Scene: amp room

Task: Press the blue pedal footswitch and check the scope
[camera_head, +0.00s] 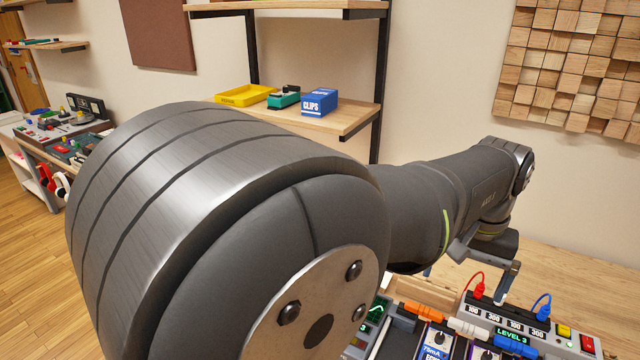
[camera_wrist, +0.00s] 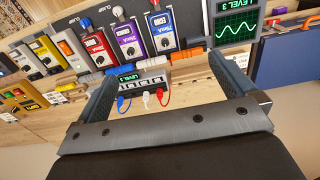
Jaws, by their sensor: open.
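The blue pedal (camera_wrist: 160,24) marked 75mA shows beyond my fingers in the wrist view, right of the purple pedal (camera_wrist: 129,40). Part of it shows at the bottom of the head view (camera_head: 434,351). Its footswitch is not clear to make out. In the head view only a sliver of the scope (camera_head: 377,311) shows past my arm. My gripper (camera_wrist: 163,68) is open and empty. In the head view it (camera_head: 468,274) hangs over the back of the bench.
A box with a LEVEL 3 display and coloured plugs (camera_wrist: 137,84) lies between my fingers in the wrist view. Red (camera_wrist: 96,48) and yellow (camera_wrist: 46,54) pedals stand farther left. My arm hides much of the bench in the head view. A wall shelf (camera_head: 345,118) stands behind.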

